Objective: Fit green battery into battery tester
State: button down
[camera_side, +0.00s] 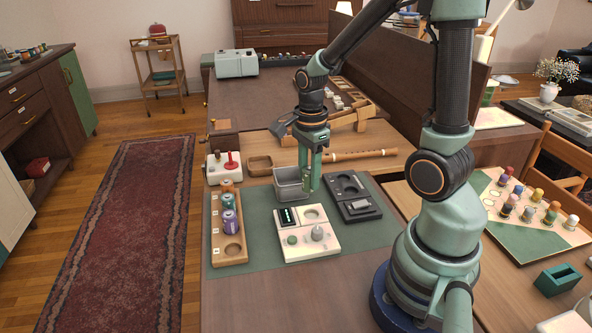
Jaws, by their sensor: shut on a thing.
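My gripper (314,184) points down over the bench, beside the right end of a grey metal bin. It is shut on a green upright thing, which I take to be the green battery; its outline is hard to tell from my green fingers. A cream device (303,251) with a dark display, a pale round recess, a green button and a grey knob lies on the green mat, below and in front of my gripper. I take it for the battery tester. The held thing is apart from it.
The grey bin (287,190) stands close left of my gripper. A dark device (365,213) with a round recess lies to the right. A wooden rack (230,262) at left holds several batteries and has an empty front hole. A wooden flute (362,154) lies behind.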

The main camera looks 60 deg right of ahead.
jog(key=shift+s+d+f, duration=0.3)
jog(key=shift+s+f, duration=0.05)
jog(key=shift+f, duration=2.95)
jog(key=shift+f, duration=0.9)
jog(key=shift+c, duration=2)
grip_release()
jog(key=shift+w, duration=0.1)
jog(key=shift+r, duration=3.7)
